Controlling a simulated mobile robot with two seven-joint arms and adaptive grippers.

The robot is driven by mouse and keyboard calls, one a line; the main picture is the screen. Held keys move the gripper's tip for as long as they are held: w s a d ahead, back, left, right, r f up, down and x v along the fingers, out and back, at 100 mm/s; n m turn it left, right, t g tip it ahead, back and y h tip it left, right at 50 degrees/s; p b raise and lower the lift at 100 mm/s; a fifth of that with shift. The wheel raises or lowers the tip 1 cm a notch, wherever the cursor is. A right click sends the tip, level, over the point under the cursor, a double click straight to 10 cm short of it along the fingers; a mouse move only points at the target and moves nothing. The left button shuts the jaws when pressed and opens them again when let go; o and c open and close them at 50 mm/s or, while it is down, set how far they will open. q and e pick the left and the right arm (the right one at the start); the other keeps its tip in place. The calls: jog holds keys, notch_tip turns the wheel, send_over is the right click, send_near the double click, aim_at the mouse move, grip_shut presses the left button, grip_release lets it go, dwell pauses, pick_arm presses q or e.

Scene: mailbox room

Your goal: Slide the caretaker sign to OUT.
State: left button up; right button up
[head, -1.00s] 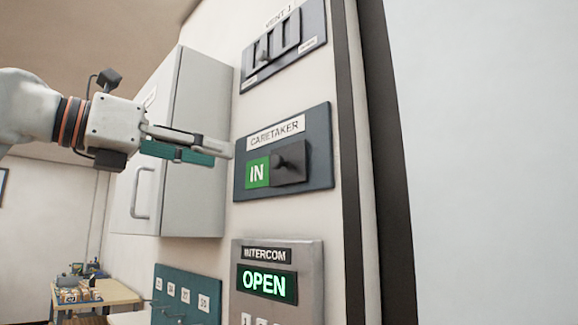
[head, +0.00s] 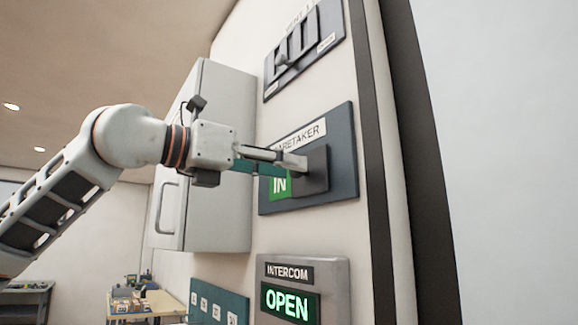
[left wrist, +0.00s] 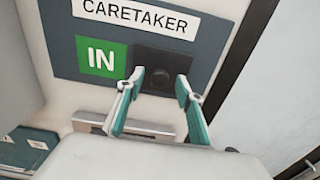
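The caretaker sign (head: 346,150) is a dark blue-grey board on the wall with a white CARETAKER label. Its green IN field (head: 279,186) shows at the left, and a dark slider plate (head: 316,178) covers the right part. In the left wrist view the slider's round dark knob (left wrist: 160,79) shows between the two fingertips of my left gripper (left wrist: 160,82). This gripper is open, with a gap on both sides of the knob; contact cannot be told. In the head view the left gripper (head: 296,163) is at the slider and hides the knob. My right gripper is not in view.
A vent panel (head: 328,42) is above the sign, and an intercom (head: 335,285) reading OPEN is below it. A grey wall cabinet (head: 225,160) stands out at the left, close to my left gripper. A dark frame edge (head: 376,130) runs right of the sign.

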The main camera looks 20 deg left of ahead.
pick_arm(q)
jog(key=shift+x, duration=0.8)
grip_shut()
jog(key=w+a+p, duration=0.1)
jog(key=w+a, duration=0.1)
jog(key=a, duration=0.1)
jog(key=w+a+p, duration=0.2)
jog(key=a, duration=0.1)
jog(key=w+a+p, duration=0.1)
jog(key=w+a, duration=0.2)
jog(key=shift+a+r+p, duration=0.1)
jog(key=shift+p, duration=0.25)
jog(key=shift+s, duration=0.1)
jog(key=shift+c, duration=0.9)
grip_release()
jog(key=shift+o, duration=0.9)
jog(key=shift+a, duration=0.1)
